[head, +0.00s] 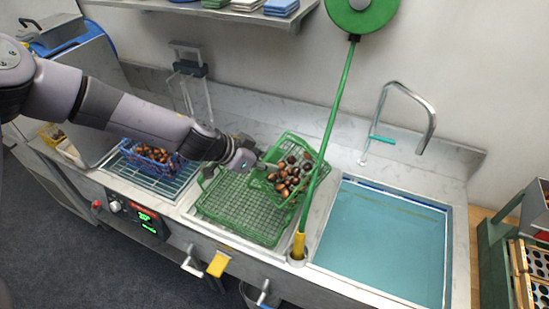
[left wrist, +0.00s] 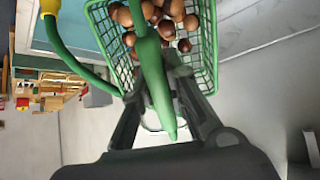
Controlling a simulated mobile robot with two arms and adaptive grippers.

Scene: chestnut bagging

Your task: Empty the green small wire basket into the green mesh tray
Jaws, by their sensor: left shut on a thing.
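The green small wire basket (head: 272,186) holds several brown chestnuts (head: 290,172) and is raised over the right part of the green mesh tray (head: 225,232). The basket looks tilted in the head view. My left gripper (head: 257,164) is shut on it at its left side. In the left wrist view the basket (left wrist: 209,55) with its chestnuts (left wrist: 165,22) is at the top, beyond my left gripper (left wrist: 160,95). A green bar shows between the fingers there. The visible part of the tray looks empty; the basket hides its far right part. My right gripper is not in view.
A green hose (head: 338,95) with a yellow end (head: 299,245) runs down close to the basket's right side. A water-filled sink (head: 385,235) with a tap (head: 425,130) lies to the right. A blue basket of chestnuts (head: 175,165) stands left, partly behind my arm.

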